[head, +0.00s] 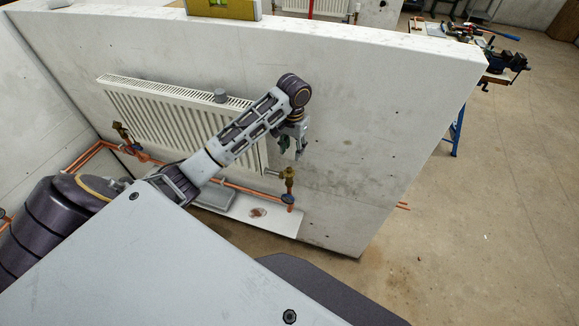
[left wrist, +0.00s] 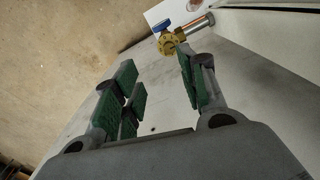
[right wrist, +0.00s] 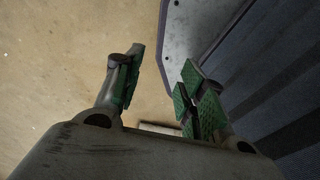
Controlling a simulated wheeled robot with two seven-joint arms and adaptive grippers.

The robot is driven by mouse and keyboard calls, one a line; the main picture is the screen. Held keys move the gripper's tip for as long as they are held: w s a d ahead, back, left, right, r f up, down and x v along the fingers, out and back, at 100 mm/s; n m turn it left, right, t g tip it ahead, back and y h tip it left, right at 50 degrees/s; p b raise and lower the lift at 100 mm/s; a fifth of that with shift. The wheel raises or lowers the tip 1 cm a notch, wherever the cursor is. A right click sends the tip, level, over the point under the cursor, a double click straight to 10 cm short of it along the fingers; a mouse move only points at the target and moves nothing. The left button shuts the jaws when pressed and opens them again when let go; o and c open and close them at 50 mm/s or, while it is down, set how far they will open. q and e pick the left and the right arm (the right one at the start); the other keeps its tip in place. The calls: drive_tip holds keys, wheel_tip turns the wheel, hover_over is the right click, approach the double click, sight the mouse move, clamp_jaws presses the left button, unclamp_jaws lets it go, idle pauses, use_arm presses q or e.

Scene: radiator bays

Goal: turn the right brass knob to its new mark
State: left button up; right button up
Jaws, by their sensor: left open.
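The right brass knob (head: 288,174) sits on its valve at the right end of the white radiator (head: 180,120), above a blue-handled fitting on the copper pipe. In the left wrist view the brass knob (left wrist: 172,41) lies just beyond the fingertips, apart from them. My left gripper (head: 292,155) is open and empty, above the knob in the head view; it also shows in the left wrist view (left wrist: 160,75). The mark on the knob is too small to make out. My right gripper (right wrist: 158,78) is open and empty over bare floor, seen only in the right wrist view.
A second brass valve (head: 121,131) stands at the radiator's left end. Copper pipes (head: 240,186) run low along the wall. A white board (head: 270,222) lies below the radiator. A yellow level (head: 222,9) rests on the wall top. Open floor (head: 480,220) lies to the right.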

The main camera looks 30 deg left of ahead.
sight(289, 168)
use_arm(q)
drive_tip(key=shift+w+a+r+n, duration=0.3)
drive_tip(key=shift+w+a+r, duration=0.2)
drive_tip(key=shift+a+r, duration=0.35)
use_arm(e)
drive_tip(key=shift+s+d+f, duration=0.15)
drive_tip(key=shift+s+f, duration=0.15)
drive_tip(key=shift+s, duration=0.5)
drive_tip(key=shift+s+d+f, duration=0.15)
drive_tip(key=shift+s+f, duration=0.15)
drive_tip(key=shift+s, duration=0.45)
use_arm(q)
drive_tip(key=shift+f, duration=0.1)
drive_tip(key=shift+f+p, duration=0.85)
drive_tip(key=shift+f, duration=5.95)
use_arm(e)
drive_tip(key=shift+r, duration=0.8)
use_arm(q)
drive_tip(key=shift+c, duration=0.3)
drive_tip(key=shift+a, duration=0.1)
clamp_jaws()
